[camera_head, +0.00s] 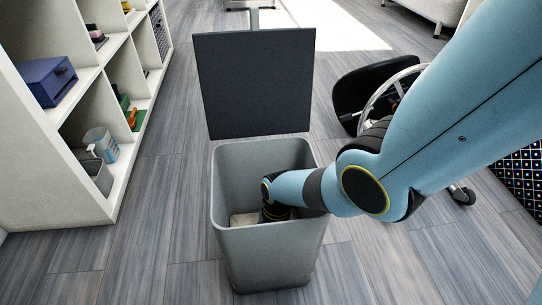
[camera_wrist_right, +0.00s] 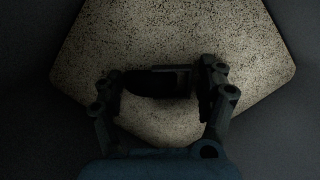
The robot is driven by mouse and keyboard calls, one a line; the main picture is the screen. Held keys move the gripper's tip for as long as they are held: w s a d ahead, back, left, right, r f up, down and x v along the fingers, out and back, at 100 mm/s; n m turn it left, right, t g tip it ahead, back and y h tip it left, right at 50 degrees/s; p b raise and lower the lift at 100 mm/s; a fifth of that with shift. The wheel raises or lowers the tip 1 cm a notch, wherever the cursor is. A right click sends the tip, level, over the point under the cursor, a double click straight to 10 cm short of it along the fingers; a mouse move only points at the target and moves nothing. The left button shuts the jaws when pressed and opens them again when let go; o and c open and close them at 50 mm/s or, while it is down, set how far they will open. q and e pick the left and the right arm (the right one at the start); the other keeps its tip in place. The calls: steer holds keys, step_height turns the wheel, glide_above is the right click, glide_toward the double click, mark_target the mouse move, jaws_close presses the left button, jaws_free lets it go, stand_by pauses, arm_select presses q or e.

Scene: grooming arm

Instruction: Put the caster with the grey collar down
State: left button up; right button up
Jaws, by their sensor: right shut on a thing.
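My right arm reaches down into an open grey bin (camera_head: 262,262). In the right wrist view my right gripper (camera_wrist_right: 160,84) is shut on a dark object (camera_wrist_right: 158,80), likely the caster, held crosswise between the fingers. The light is too dim to make out a grey collar on it. Below it is the bin's pale speckled floor (camera_wrist_right: 170,35). I cannot tell whether the object touches the floor. In the head view the fingers and the held object are hidden inside the bin behind my wrist. My left gripper is not in view.
A dark upright panel (camera_head: 255,85) stands just behind the bin. White shelves (camera_head: 50,190) with a blue box (camera_head: 47,80) and a cup (camera_head: 101,144) are at left. A black wheeled chair (camera_head: 365,90) is at right. Open wooden floor lies left of the bin.

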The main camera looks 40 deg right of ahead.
steer(key=shift+r, duration=0.1)
steer(key=o, duration=1.2)
steer(key=shift+f, duration=0.2)
